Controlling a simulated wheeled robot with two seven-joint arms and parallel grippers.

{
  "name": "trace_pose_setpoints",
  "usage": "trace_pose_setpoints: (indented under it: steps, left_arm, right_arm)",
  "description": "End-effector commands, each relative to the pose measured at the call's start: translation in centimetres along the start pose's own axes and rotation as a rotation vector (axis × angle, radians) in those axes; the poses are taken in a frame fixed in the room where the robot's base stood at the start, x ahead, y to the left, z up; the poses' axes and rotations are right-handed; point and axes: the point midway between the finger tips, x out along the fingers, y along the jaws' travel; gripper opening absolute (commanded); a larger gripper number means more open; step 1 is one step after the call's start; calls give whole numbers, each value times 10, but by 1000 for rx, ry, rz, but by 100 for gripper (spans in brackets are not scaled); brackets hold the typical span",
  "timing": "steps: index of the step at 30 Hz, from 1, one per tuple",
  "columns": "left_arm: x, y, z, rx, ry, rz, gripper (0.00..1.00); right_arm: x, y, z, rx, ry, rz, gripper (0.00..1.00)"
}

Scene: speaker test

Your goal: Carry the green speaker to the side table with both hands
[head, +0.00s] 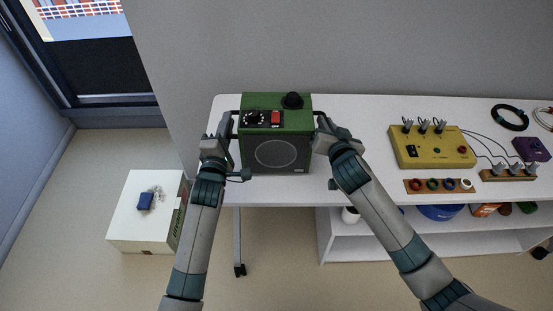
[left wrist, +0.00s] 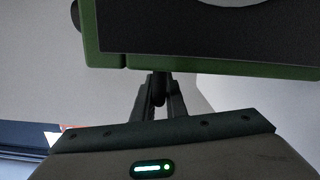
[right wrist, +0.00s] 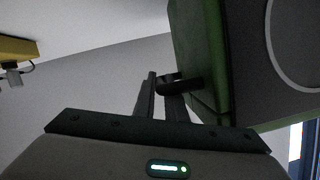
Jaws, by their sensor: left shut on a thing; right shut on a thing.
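The green speaker (head: 276,153) is upright over the white table, with a dark round-grille front, a black knob and a red switch on top. I cannot tell whether its base touches the table. My left gripper (head: 231,121) is shut on the black handle at its left side; the left wrist view shows these fingers (left wrist: 159,90) at the handle. My right gripper (head: 320,121) is shut on the handle at its right side, seen also in the right wrist view (right wrist: 166,84).
A small blue object (head: 145,201) with a pale chain or cord lies on the side table. On the white table (head: 350,110) to the right are a yellow control box (head: 431,148), strips of knobs, cables and a purple box (head: 530,149). Floor shows between the two tables.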

Motion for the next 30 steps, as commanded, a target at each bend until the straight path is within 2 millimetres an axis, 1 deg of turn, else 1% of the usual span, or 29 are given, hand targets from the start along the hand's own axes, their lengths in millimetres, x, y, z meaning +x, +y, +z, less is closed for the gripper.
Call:
trace_pose_setpoints:
  steps: [1,8,9,10,11,23,26,30]
  left_arm:
    - [0,-1,6,-6,-9,6,0]
    - [0,-10,4,-6,-9,6,0]
    - [0,-10,4,-6,-8,1,21]
    - [0,-10,4,-6,-7,1,29]
    - [0,-10,3,-6,-7,1,31]
    - [-3,-10,0,-2,-2,0,31]
    - [-9,-10,0,-2,-2,-1,31]
    - [-24,-10,0,-2,-2,0,31]
  right_arm:
    - [0,-6,3,4,1,-14,0]
    - [2,-3,11,4,1,-14,0]
    - [2,-3,11,4,-3,-12,20]
    - [2,-2,11,3,-3,-11,28]
    - [2,-2,11,3,-3,-10,30]
    - [3,2,9,1,-1,-2,30]
    - [3,2,9,0,0,-2,30]
    - [3,3,9,0,0,-1,30]
